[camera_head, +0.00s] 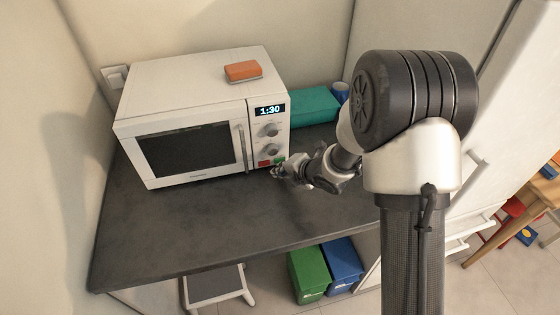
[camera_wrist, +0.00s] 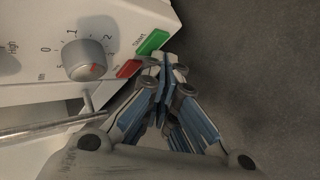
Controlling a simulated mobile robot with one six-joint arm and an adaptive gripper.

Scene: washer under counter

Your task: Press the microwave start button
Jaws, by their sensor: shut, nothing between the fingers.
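The white microwave (camera_head: 190,85) stands on the dark counter with its door shut. Its display (camera_head: 269,110) reads 1:30. The green start button (camera_head: 280,160) is at the lower right of the control panel, beside a red button (camera_head: 265,163). In the wrist view the green start button (camera_wrist: 152,42) carries a label reading Start, and the red button (camera_wrist: 129,68) is next to it. My gripper (camera_head: 277,172) is shut and empty, close in front of the green button. In the wrist view its fingertips (camera_wrist: 166,60) are just beside the green button; I cannot tell whether they touch it.
Two knobs (camera_head: 270,130) sit above the buttons, and the door handle (camera_head: 242,148) is left of them. An orange sponge-like block (camera_head: 243,71) lies on the microwave. A teal box (camera_head: 312,107) stands behind to the right. The counter (camera_head: 220,220) in front is clear.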

